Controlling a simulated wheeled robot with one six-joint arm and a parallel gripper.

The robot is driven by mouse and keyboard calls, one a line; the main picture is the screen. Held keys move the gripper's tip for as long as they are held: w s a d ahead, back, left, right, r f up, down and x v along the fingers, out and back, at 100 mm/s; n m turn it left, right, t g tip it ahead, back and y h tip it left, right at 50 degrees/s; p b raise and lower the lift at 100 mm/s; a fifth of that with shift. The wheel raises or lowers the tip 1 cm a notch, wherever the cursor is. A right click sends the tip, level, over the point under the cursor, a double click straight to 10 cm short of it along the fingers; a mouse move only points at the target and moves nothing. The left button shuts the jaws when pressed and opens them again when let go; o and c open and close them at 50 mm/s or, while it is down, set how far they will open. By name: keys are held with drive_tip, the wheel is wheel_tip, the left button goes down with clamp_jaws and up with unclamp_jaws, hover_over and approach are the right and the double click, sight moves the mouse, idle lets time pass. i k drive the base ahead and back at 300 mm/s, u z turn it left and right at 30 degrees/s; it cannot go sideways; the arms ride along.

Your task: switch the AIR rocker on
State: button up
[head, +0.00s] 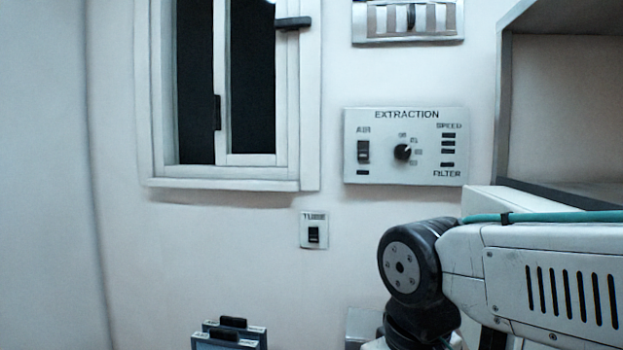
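The EXTRACTION panel (430,174) is a pale plate on the wall, right of the window. Its AIR rocker (363,152) is a dark switch on a light surround, under the AIR label at the panel's left. A small dark indicator (363,172) sits below it. I cannot tell from here which way the rocker is set. My arm reaches in from the right, below the panel, and its joint stands apart from the rocker in the picture. My gripper is not in view.
A round black knob (403,152) is close right of the rocker. A separate small switch plate (314,230) is lower left. A window (309,100) is at left, a shelf unit (505,110) at right. Dark-topped blue objects (230,335) stand at the bottom.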

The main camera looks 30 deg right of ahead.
sight(363, 151)
drive_tip(key=k, duration=0.5)
drive_tip(key=u, duration=0.75)
drive_tip(key=i, duration=0.8)
drive_tip(key=z, duration=0.75)
